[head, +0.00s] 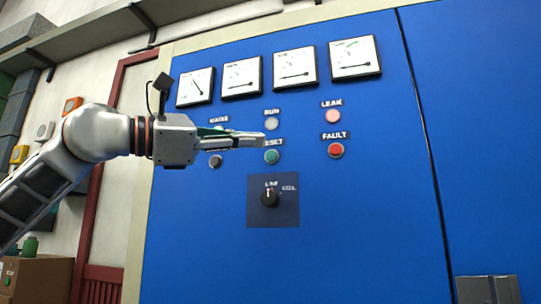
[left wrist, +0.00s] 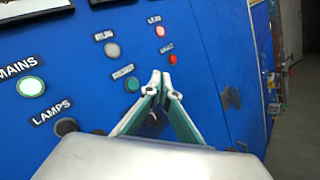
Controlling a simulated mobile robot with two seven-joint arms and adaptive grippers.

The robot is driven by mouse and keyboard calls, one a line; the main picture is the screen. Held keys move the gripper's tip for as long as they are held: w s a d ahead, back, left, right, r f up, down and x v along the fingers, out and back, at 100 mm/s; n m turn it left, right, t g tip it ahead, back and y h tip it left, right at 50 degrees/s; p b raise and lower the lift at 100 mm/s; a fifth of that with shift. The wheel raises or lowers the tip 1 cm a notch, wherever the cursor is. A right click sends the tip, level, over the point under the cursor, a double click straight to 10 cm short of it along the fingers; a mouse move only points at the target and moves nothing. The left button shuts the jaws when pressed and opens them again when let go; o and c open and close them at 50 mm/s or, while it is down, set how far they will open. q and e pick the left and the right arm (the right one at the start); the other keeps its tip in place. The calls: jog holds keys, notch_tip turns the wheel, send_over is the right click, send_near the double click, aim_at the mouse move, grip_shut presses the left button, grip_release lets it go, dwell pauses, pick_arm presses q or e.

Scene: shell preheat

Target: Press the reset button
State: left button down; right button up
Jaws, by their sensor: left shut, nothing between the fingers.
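The reset button (head: 271,157) is a round teal-green button on the blue panel, under a label partly hidden by my left gripper. It also shows in the left wrist view (left wrist: 132,84), to the left of the fingertips. My left gripper (head: 262,140) is shut and empty. In the head view its tips lie just above the button, across the label. I cannot tell how far the tips are from the panel. My right gripper is not in view.
A black rotary switch (head: 269,197) sits below the button. The run lamp (head: 271,123) is above, the pink leak lamp (head: 333,116) and red fault button (head: 335,150) to the right. A lit green mains button (left wrist: 31,87) and dark lamps button (left wrist: 66,127) are to the left.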

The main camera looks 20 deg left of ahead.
aim_at(271, 156)
pick_arm(q)
jog(key=w+p, duration=0.1)
jog(key=w, duration=0.5)
jog(key=shift+d+p, duration=0.15)
jog(key=shift+p, duration=0.25)
jog(key=shift+w, duration=0.1)
dwell(0.4)
dwell(0.5)
jog(key=shift+w, duration=0.15)
jog(key=shift+w+p, duration=0.3)
jog(key=shift+p, duration=0.05)
dwell(0.4)
